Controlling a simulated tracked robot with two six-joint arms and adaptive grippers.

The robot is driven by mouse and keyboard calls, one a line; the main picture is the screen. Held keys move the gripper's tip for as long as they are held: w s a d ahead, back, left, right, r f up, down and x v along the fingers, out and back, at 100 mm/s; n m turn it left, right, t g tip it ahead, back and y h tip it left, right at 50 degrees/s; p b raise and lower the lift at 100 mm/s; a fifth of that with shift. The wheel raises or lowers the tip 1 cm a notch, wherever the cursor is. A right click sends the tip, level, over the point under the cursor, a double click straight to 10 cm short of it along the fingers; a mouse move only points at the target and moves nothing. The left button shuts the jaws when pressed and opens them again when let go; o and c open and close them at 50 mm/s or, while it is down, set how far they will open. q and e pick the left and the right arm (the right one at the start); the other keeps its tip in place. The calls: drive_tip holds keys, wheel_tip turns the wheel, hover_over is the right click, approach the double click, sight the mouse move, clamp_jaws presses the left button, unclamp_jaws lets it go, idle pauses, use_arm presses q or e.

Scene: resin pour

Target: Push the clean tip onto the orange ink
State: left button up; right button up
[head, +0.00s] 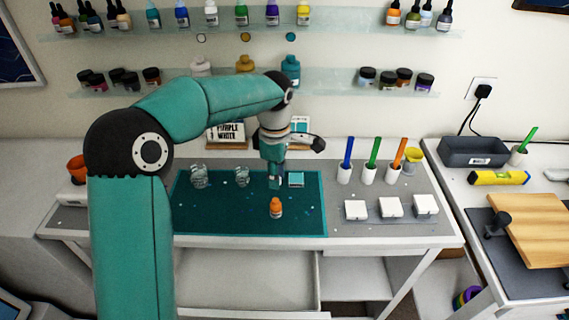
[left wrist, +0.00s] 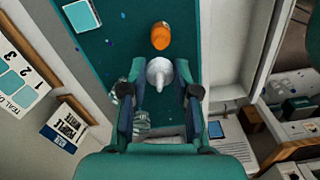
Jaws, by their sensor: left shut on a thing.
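The orange ink (head: 276,209) is a small orange bottle standing on the teal mat, near the mat's front edge. In the left wrist view the orange ink (left wrist: 160,37) lies just beyond my fingers. My left gripper (head: 276,184) is above the mat, behind the bottle in the head view. In the left wrist view my left gripper (left wrist: 160,92) is shut on a pale grey cone-shaped tip (left wrist: 159,74). My right gripper is in neither view.
Clear ridged items (head: 199,177) (head: 242,177) and a small teal-topped block (head: 296,180) stand on the mat (head: 310,218). Holders with blue, green and orange sticks (head: 372,160) and white blocks (head: 391,207) stand to the right. The mat's front right is clear.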

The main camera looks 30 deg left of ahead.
sight(277, 200)
use_arm(q)
drive_tip(key=shift+f, duration=0.2)
drive_tip(key=shift+f+b, duration=0.45)
drive_tip(key=shift+b, duration=0.1)
wheel_tip(277, 200, down, 2)
drive_tip(key=shift+f+b, duration=0.25)
drive_tip(key=shift+b, duration=0.75)
drive_tip(key=shift+f+b, duration=0.9)
drive_tip(key=shift+f, duration=0.3)
drive_tip(key=shift+s, duration=0.1)
drive_tip(key=shift+f, duration=0.15)
drive_tip(key=o, duration=0.8)
drive_tip(key=shift+c, duration=0.2)
